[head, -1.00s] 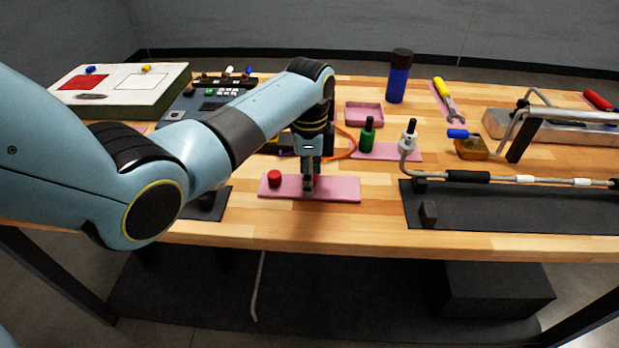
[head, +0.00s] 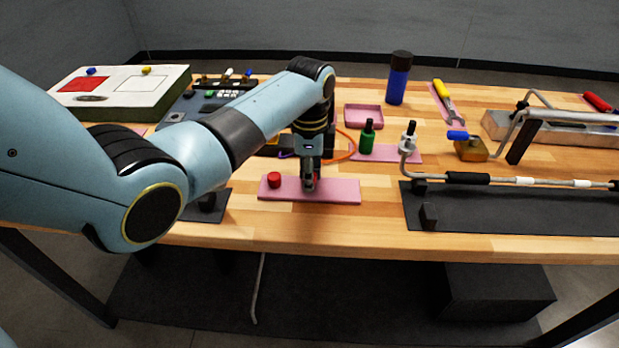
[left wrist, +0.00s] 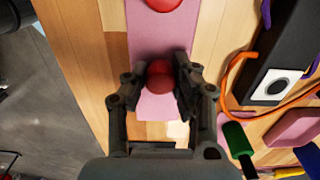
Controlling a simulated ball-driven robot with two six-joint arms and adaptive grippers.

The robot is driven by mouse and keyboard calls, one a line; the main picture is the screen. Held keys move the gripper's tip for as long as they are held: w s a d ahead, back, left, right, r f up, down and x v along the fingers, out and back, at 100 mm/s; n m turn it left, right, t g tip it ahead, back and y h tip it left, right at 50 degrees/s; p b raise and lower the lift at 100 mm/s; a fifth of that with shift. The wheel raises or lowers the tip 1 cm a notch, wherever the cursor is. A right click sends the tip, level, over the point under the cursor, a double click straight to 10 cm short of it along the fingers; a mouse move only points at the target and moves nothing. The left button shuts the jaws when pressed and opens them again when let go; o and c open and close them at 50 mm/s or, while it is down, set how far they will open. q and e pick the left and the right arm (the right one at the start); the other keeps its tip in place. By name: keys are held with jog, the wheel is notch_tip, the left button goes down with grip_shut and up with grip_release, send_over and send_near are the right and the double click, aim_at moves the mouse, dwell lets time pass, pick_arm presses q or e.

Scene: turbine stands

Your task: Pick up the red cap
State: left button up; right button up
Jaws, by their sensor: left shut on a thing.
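My left gripper (head: 309,187) is low over the pink mat (head: 340,190). In the left wrist view its fingertips (left wrist: 162,72) are shut on a small round red cap (left wrist: 159,75), which sits over the mat. A second red round piece (head: 274,180) stands on the left part of the same mat, apart from the gripper. It also shows, cut off, at the top of the left wrist view (left wrist: 160,3). My right gripper is not in view.
A dark mat (head: 510,212) with a long rod lies to the right. Bare wood lies in front of the pink mat.

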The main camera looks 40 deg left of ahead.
pick_arm(q)
jog(key=r, duration=0.2)
jog(key=d+r, duration=0.1)
jog(key=r, duration=0.1)
jog(key=shift+s, duration=0.3)
jog(key=s+d+r, duration=0.6)
jog(key=d, duration=0.2)
jog(key=shift+s+d+r+b, duration=0.15)
jog(key=shift+s+d+b, duration=0.1)
jog(key=shift+b, duration=0.2)
jog(key=shift+a, duration=0.1)
jog(key=shift+o, duration=0.6)
grip_shut()
